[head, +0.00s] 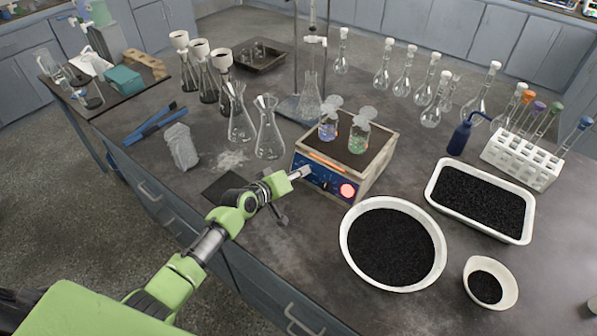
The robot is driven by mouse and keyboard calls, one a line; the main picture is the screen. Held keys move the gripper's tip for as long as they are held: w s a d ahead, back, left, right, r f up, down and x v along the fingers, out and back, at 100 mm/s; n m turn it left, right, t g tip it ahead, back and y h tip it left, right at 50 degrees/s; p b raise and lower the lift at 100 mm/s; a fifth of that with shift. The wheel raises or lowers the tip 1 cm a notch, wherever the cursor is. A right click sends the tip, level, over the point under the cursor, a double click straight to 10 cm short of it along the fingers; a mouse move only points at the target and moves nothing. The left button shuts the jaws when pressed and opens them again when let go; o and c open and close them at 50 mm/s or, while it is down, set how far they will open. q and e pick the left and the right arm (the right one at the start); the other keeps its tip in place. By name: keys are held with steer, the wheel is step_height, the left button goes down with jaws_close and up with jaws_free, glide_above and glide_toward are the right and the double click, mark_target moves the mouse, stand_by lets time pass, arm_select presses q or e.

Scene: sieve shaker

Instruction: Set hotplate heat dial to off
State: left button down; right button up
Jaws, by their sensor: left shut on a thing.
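The hotplate (372,183) is a box with a blue front panel and a dark top, standing near the bench's front edge. Its front panel carries a glowing red round light or knob (347,190) at the right and a small dark dial (325,185) left of it. My left gripper (304,172) reaches in from the left with its fingertips at the left part of the panel. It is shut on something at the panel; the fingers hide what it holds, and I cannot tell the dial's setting. My right gripper is out of view.
Two small flasks with blue (328,128) and green liquid (358,139) stand on the hotplate. Conical flasks (269,140) stand left of it. A round white bowl of black grains (350,265) and a tray (430,195) lie to the right. A stand holds glassware behind.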

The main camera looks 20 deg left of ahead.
arm_select(q)
steer(key=n+p, duration=0.1)
steer(key=n, duration=0.5)
steer(key=shift+p, duration=0.35)
steer(key=n+p, duration=0.1)
steer(key=n, duration=0.3)
steer(key=shift+a+h, duration=0.1)
steer(key=shift+h, duration=0.2)
steer(key=shift+f+n, duration=0.1)
steer(key=shift+n, duration=0.2)
steer(key=c, duration=1.8)
jaws_free()
steer(key=shift+s, duration=0.1)
steer(key=v, duration=1.1)
steer(key=shift+s+a+r, duration=0.15)
steer(key=shift+s+r, duration=0.05)
steer(key=shift+s, duration=0.15)
